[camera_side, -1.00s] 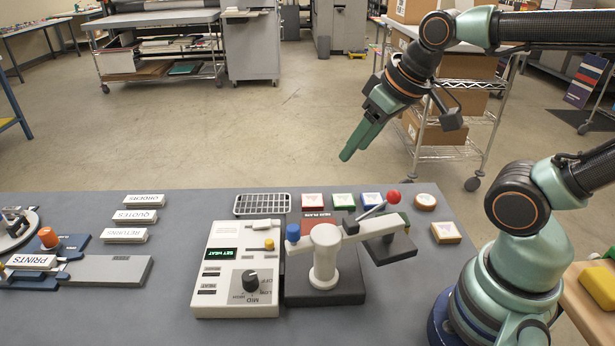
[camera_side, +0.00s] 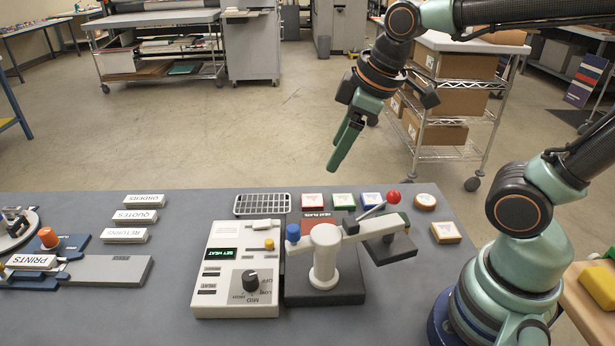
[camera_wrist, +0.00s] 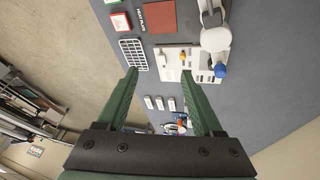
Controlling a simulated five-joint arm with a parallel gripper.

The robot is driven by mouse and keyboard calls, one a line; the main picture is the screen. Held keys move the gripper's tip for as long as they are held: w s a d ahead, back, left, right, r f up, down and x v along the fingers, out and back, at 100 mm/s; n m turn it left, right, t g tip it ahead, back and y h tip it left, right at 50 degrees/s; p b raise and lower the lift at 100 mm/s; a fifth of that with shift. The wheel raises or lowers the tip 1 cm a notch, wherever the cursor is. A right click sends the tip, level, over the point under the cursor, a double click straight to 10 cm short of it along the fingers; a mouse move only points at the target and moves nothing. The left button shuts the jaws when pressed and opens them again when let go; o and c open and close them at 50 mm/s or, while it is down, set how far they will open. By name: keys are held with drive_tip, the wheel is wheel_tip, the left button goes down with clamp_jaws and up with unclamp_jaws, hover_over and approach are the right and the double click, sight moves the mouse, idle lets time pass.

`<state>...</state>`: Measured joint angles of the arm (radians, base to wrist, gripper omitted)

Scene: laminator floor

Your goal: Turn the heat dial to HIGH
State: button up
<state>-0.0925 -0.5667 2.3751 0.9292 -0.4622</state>
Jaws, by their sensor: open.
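The black heat dial (camera_side: 250,280) sits on the front part of a white control box (camera_side: 204,298). Lettering around it includes MID, LOW, OFF and HIGH. A small green-lit display (camera_side: 219,254) on the box reads SET HEAT. I cannot tell for sure which mark the dial points to. My gripper (camera_side: 332,168) is in the air above the back of the table, well away from the dial, pointing down. In the wrist view its green fingers (camera_wrist: 163,72) are spread and empty. The control box (camera_wrist: 172,62) shows there beyond the fingertips.
Beside the box stands a white post with an arm (camera_side: 325,262), a blue knob and a red ball (camera_side: 393,197). A white grid rack (camera_side: 262,205) and several coloured blocks lie behind. Label blocks (camera_side: 135,216) and a prints holder (camera_side: 100,269) are at left.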

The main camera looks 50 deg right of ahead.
drive_tip(key=w+a+f+n+g, duration=0.1)
drive_tip(key=w+a+n, duration=0.3)
drive_tip(key=n, duration=0.5)
drive_tip(key=n+g, duration=0.4)
drive_tip(key=n, duration=1.7)
approach(249, 275)
wheel_tip(249, 275, down, 10)
drive_tip(key=shift+s+a+r, duration=0.15)
drive_tip(key=shift+r, duration=0.05)
clamp_jaws()
